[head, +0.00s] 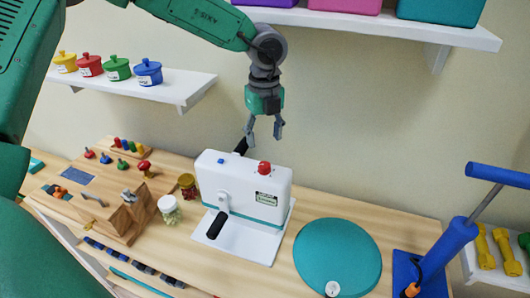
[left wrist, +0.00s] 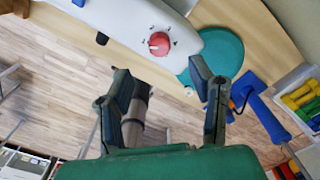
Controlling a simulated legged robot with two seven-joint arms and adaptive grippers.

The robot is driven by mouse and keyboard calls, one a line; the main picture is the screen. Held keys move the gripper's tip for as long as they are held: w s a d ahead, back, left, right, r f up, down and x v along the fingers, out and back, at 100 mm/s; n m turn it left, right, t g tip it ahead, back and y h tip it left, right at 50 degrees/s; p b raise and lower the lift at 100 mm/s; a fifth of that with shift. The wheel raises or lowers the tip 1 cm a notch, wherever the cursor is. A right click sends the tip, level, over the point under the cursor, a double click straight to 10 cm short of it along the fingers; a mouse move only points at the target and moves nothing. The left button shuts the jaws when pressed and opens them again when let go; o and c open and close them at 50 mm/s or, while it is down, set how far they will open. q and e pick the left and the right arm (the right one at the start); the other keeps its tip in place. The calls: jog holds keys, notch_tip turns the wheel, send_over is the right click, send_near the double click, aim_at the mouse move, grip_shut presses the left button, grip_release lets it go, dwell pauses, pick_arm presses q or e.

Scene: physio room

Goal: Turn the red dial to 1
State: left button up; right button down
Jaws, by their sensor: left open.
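The red dial (head: 264,168) sits on the top of a white machine (head: 240,190), toward its right end. In the left wrist view the dial (left wrist: 159,44) shows from above, with a pale mark on its left part and small markings around it, too small to read. My left gripper (head: 265,132) hangs above the dial, fingers pointing down, open and empty, apart from it. In the left wrist view its open fingers (left wrist: 164,86) frame floor, and the dial lies beyond the fingertips. My right gripper is not in view.
The machine has a black crank handle (head: 215,226) in front and a blue button (head: 221,160) on top. A teal disc (head: 337,255) lies to its right, a blue pump (head: 447,250) farther right. Jars (head: 169,210) stand left. A shelf (head: 370,24) hangs above right.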

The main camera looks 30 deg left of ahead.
pick_arm(q)
notch_tip(320, 180, up, 3)
jog(key=shift+f, duration=0.15)
dwell(0.6)
